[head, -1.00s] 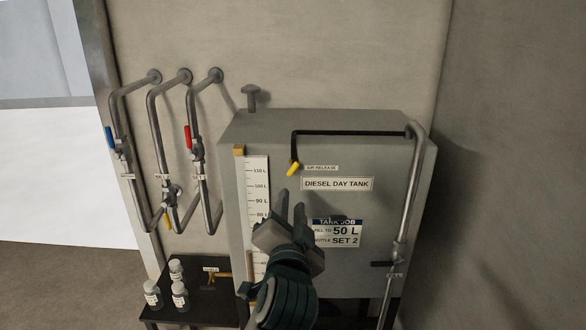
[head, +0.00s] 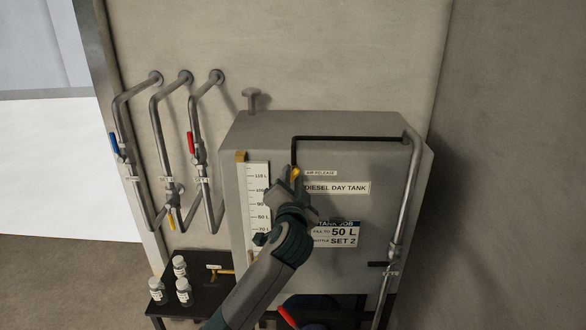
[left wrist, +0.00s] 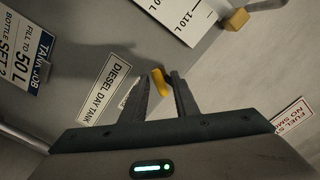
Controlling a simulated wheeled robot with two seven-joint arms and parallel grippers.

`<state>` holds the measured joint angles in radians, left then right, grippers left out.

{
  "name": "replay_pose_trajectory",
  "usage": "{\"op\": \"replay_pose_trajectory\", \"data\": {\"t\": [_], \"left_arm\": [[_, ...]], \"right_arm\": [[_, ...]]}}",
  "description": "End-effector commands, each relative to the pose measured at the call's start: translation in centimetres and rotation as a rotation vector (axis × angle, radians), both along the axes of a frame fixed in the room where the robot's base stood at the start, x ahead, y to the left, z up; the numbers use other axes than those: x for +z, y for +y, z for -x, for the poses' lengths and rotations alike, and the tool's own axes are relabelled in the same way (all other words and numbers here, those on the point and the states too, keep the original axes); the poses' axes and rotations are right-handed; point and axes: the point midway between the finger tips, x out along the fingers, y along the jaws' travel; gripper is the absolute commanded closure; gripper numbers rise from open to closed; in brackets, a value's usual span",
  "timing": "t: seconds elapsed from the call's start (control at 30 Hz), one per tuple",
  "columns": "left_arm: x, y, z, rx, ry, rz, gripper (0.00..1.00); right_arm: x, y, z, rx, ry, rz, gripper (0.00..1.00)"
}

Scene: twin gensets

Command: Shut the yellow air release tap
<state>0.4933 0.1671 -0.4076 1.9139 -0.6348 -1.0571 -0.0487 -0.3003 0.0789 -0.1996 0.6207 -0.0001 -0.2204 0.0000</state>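The yellow air release tap (head: 295,173) is on the upper front of the grey diesel day tank (head: 370,130), at the lower end of a thin black pipe, beside its "AIR RELEASE" label (head: 320,173). My left gripper (head: 294,177) is at the tap and partly covers it in the head view. In the left wrist view the yellow tap lever (left wrist: 159,82) shows between the tips of the left gripper (left wrist: 161,78). The fingers are apart, with a gap visible on the right side of the lever. Whether a finger touches it is unclear. My right gripper is not in view.
A level scale (head: 258,205) and a "DIESEL DAY TANK" plate (head: 340,188) are close to the gripper. A grey pipe (head: 404,220) runs down the tank's right side. Pipes with blue and red levers (head: 191,142) are on the left wall. Bottles (head: 183,290) stand on a low black table.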

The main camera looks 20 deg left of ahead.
Motion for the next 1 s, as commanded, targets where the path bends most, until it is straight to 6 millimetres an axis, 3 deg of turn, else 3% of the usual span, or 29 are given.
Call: {"op": "replay_pose_trajectory", "data": {"t": [0.2,0.57,0.7,1.0], "left_arm": [[0.1,0.5,-1.8,-0.001,0.0,-0.001,0.73],[0.0,0.6,-2.1,-0.001,-0.001,0.0,0.73],[0.0,0.6,-2.1,-0.001,-0.001,0.0,1.0],[0.0,0.5,-2.1,-0.001,0.003,-0.007,1.0]], "right_arm": [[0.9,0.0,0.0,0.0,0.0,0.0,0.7],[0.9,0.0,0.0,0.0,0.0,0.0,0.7],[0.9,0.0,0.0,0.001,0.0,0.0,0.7],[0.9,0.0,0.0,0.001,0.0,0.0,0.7]]}}
